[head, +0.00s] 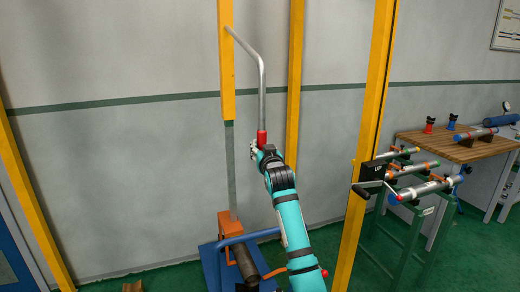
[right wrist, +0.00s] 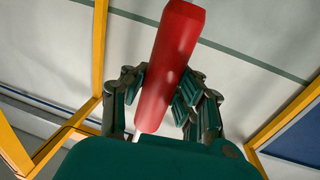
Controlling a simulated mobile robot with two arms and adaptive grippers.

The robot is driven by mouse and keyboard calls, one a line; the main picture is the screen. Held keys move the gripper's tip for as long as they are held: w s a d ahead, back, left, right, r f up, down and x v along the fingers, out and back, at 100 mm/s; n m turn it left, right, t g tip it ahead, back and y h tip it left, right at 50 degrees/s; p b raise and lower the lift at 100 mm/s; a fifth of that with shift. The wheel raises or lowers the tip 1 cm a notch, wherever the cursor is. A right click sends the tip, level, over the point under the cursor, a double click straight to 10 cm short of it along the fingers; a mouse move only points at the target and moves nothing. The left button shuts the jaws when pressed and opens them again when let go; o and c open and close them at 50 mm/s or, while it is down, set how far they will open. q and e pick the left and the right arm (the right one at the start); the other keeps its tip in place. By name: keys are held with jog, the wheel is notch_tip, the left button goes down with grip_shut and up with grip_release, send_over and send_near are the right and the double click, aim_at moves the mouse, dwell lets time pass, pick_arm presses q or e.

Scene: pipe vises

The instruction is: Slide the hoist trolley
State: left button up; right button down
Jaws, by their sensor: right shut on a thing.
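A bent grey rod (head: 262,90) comes off a yellow hanging bar (head: 227,65) in the head view and ends in a red grip (head: 262,137). My right gripper (head: 258,149) is shut on the red grip's lower part. In the right wrist view the red grip (right wrist: 171,62) stands slightly tilted between the two dark green fingers. Below the bar, a grey strip (head: 231,170) runs down to an orange block (head: 230,222). The trolley's upper running part is outside the picture. My left gripper is not in view.
A blue frame (head: 208,262) with a dark pipe (head: 245,263) stands on the green floor below. Yellow posts (head: 370,120) stand right of my arm. Farther right are green stands with pipes (head: 411,170) and a wooden bench (head: 450,145).

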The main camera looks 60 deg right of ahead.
jog(key=c, duration=1.4)
grip_release()
jog(key=shift+f, duration=0.3)
jog(key=shift+c, duration=0.2)
jog(key=o, duration=0.5)
jog(key=shift+s+d+r, duration=0.15)
jog(key=shift+s+r, duration=0.05)
jog(key=shift+s, duration=0.15)
jog(key=shift+c, duration=0.2)
jog(key=shift+w, duration=0.15)
jog(key=shift+a, duration=0.2)
jog(key=v, duration=1.2)
jog(key=shift+d, duration=0.15)
